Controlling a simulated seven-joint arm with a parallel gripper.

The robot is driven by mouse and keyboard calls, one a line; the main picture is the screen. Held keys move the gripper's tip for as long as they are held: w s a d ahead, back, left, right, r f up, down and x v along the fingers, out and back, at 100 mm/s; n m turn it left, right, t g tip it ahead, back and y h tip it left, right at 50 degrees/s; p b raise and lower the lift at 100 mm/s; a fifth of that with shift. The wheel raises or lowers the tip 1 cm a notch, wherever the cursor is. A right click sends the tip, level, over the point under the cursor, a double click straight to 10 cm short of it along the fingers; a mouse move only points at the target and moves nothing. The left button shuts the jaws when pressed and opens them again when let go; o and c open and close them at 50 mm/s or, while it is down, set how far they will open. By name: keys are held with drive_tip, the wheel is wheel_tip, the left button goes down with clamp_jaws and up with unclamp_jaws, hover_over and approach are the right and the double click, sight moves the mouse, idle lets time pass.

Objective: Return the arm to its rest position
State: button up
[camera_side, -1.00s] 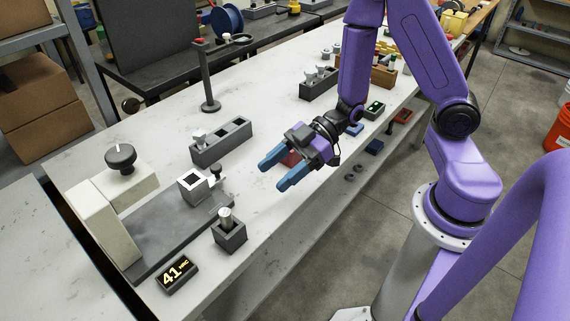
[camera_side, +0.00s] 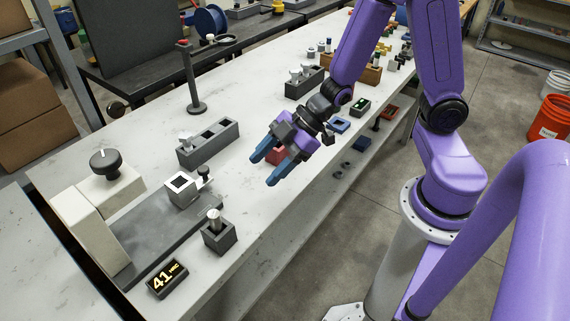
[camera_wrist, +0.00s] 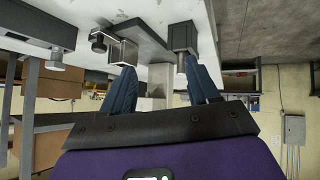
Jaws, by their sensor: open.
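My gripper (camera_side: 272,167) has blue fingers, spread apart with nothing between them. It hangs in the air above the right edge of the white bench (camera_side: 75,148) in the side view, apart from the things on it. My purple arm reaches down from the upper right.
A dark stand (camera_side: 194,90) rises behind. Trays and racks line the far end.

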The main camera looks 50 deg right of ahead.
drive_tip(key=s+d+r+m+g+h, duration=0.1)
drive_tip(key=s+d+r+g+h, duration=0.1)
drive_tip(key=s, duration=0.6)
drive_tip(key=s+d+r+m+g+h, duration=0.1)
drive_tip(key=s+d+r+g+h, duration=0.1)
drive_tip(key=s+d+r+h, duration=0.3)
drive_tip(key=s, duration=0.3)
drive_tip(key=shift+s+d+h, duration=0.15)
drive_tip(key=shift+s+h, duration=0.15)
drive_tip(key=shift+s, duration=0.05)
